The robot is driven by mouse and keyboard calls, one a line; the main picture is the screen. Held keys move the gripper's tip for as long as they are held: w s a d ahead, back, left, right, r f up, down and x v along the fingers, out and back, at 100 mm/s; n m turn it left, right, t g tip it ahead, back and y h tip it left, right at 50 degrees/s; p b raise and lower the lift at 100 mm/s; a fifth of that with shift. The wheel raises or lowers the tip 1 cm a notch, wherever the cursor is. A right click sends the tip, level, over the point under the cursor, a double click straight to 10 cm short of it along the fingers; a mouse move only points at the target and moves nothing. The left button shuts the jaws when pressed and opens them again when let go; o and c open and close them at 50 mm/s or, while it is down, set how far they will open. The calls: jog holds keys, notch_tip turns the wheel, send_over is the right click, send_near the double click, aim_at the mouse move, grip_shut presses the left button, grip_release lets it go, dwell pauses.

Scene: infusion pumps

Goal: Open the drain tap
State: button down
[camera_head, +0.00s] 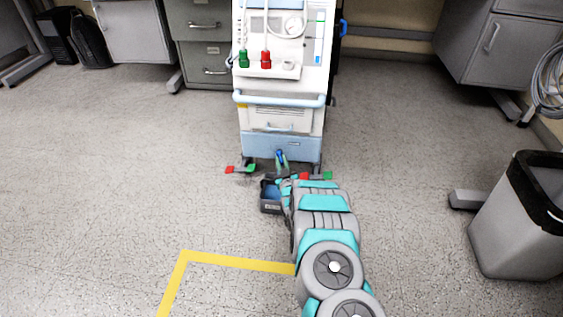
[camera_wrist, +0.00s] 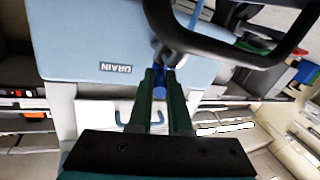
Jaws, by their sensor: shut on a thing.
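The drain tap is a small blue piece (camera_head: 280,154) low on the front of the white and light-blue machine. In the wrist view, the blue tap (camera_wrist: 159,91) sits between my gripper's two dark green fingers, beside a light-blue panel (camera_wrist: 100,40) marked DRAIN. My gripper (camera_wrist: 160,76) is shut on the tap. In the head view, my gripper (camera_head: 281,163) reaches up to the tap from below, and my arm hides part of the area under the machine. The tap's lever angle is hard to tell, and I see no flow.
A dark container with a blue inside (camera_head: 270,195) stands on the floor under the tap, partly behind my arm. Red and green feet parts (camera_head: 240,169) stick out at the machine's base. A dark curved bar (camera_wrist: 245,55) passes close to my fingers. A grey bin (camera_head: 515,225) stands right.

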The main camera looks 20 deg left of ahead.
jog(key=shift+s+a+r+m+t+h+b, duration=0.15)
jog(key=shift+a+m+t+h+b, duration=0.15)
jog(key=shift+m+t+h+b, duration=0.55)
jog(key=shift+h, duration=0.25)
jog(key=c, duration=0.8)
grip_release()
jog(key=shift+g, duration=0.25)
jog(key=shift+c, duration=0.2)
jog(key=p+v, duration=0.1)
jog(key=v, duration=0.6)
jog(key=shift+s+d, duration=0.25)
jog(key=shift+s, duration=0.1)
